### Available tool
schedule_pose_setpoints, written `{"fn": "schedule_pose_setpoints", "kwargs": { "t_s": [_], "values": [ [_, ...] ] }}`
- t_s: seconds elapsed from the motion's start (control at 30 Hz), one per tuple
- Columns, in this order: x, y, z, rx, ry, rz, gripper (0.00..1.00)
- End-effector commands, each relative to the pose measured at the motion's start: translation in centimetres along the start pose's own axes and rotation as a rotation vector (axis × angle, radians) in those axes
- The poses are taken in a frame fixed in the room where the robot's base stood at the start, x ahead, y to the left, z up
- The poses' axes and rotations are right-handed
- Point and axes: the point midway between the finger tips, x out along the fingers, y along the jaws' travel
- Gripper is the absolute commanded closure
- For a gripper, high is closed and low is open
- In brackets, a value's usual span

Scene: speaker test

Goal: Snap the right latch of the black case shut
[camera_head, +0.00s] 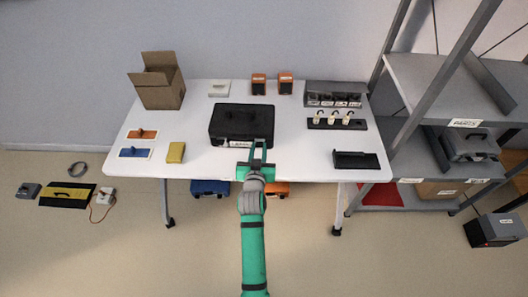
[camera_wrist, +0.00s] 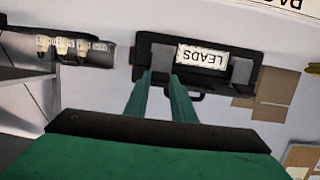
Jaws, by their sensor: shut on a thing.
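The black case (camera_head: 240,120) lies closed on the white table, its front towards me. Its front also shows upside down in the wrist view (camera_wrist: 208,80), with a white LEADS label (camera_wrist: 203,58). The grey right latch (camera_wrist: 160,54) is left of the label there; the other grey latch (camera_wrist: 241,71) is right of it. My gripper (camera_head: 258,146) is at the right part of the case front. In the wrist view its green fingers (camera_wrist: 160,76) stand either side of the right latch's end and are shut on it. The pictures do not show clearly whether that latch is fastened.
A cardboard box (camera_head: 163,90), a yellow block (camera_head: 176,152) and orange and blue items stand left on the table (camera_head: 205,165). A rack with several hanging pieces (camera_head: 338,123) and a black tray (camera_head: 356,160) are to the right. Metal shelving (camera_head: 440,80) borders the table's right end.

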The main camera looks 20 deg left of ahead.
Motion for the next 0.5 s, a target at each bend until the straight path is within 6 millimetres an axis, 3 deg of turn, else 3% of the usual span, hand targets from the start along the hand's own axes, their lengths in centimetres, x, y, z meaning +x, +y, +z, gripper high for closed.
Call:
{"fn": "schedule_pose_setpoints", "kwargs": {
  "t_s": [0.23,0.5],
  "values": [
    [0.17,-0.65,-0.44,-0.003,-0.058,-0.01,0.99],
    [0.2,0.33,-0.46,0.002,-0.06,0.003,0.99]
  ]
}}
